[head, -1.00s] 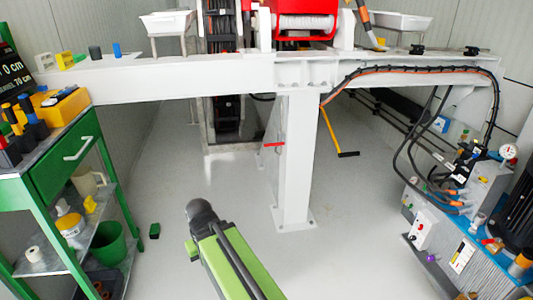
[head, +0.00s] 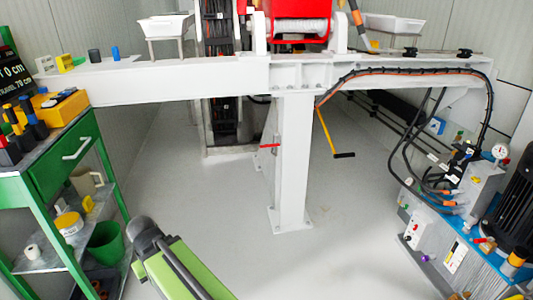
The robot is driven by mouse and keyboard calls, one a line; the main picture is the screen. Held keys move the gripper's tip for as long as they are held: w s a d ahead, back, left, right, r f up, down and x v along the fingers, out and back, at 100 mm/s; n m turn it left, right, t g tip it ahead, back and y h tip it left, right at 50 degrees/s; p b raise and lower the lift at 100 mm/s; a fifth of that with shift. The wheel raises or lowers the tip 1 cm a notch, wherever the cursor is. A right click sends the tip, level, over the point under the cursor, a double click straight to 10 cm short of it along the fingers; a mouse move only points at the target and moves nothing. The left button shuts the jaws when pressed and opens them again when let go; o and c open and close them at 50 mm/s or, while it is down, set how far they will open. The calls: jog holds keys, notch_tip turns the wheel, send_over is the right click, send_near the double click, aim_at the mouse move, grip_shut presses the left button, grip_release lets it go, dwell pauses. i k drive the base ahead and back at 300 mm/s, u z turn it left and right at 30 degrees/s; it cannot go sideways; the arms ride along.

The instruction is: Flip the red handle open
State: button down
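A small red handle (head: 270,146) sticks out level to the left of the white post (head: 291,165), about halfway up. Another small red part (head: 487,240) shows on the hydraulic unit at the right; I cannot tell its shape well. My green arm link with a dark rounded end reaches up from the bottom edge, left of the post. My gripper is not visible, so its opening and distance to either red part cannot be seen.
A white beam (head: 215,82) spans the view on the post. A green tool cart (head: 75,150) stands left; the hydraulic unit (head: 440,235) with hoses and a gauge stands right. A yellow lever (head: 326,132) hangs behind the post. The floor (head: 210,200) between is clear.

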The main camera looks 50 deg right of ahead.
aim_at(278, 144)
jog(key=i, duration=0.95)
jog(key=u, duration=0.05)
